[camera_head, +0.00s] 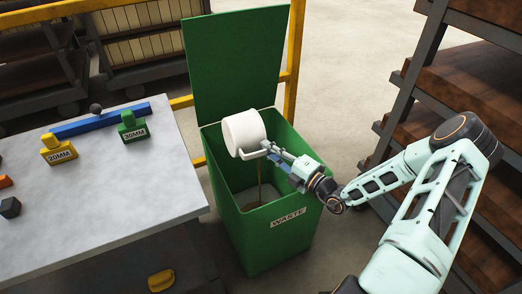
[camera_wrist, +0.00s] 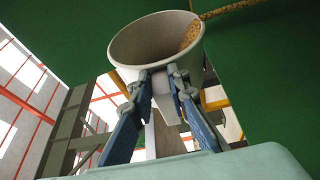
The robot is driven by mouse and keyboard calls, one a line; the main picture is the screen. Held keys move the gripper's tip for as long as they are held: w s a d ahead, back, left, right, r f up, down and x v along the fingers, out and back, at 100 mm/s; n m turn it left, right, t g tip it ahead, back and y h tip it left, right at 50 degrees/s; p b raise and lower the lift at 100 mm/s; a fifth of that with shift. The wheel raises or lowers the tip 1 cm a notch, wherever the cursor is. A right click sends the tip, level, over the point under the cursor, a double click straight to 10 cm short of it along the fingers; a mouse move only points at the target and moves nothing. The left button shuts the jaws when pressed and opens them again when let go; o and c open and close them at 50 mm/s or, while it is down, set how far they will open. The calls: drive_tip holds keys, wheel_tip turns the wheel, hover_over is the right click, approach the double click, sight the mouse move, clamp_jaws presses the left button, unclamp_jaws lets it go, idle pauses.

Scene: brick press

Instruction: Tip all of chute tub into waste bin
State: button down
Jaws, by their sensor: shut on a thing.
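The chute tub (camera_head: 243,132) is a white round tub, tilted over the open mouth of the green waste bin (camera_head: 272,240). My gripper (camera_head: 273,150) is shut on the tub's handle. In the wrist view the tub (camera_wrist: 150,50) is tilted, with tan grainy material inside its rim, and my gripper's fingers (camera_wrist: 160,80) are closed at its side. A thin brown stream (camera_head: 259,178) falls from the tub into the bin. In the wrist view the stream (camera_wrist: 228,9) leaves over the rim at upper right. How much is left inside is partly hidden.
The bin's green lid (camera_head: 237,62) stands up behind it. A grey table (camera_head: 110,190) at left holds a yellow 20MM block (camera_head: 58,150), a green 30MM block (camera_head: 133,128) and a blue bar (camera_head: 85,123). A brown-shelved rack (camera_head: 455,70) stands at right. Yellow rails (camera_head: 294,55) run behind.

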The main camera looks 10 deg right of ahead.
drive_tip(key=shift+w+d+m+t, duration=0.2)
drive_tip(key=shift+d+m, duration=0.25)
drive_tip(key=shift+m, duration=0.3)
drive_tip(key=shift+w+d+m+t, duration=0.1)
drive_tip(key=shift+d+m+t, duration=0.25)
drive_tip(key=shift+m, duration=0.4)
idle(1.8)
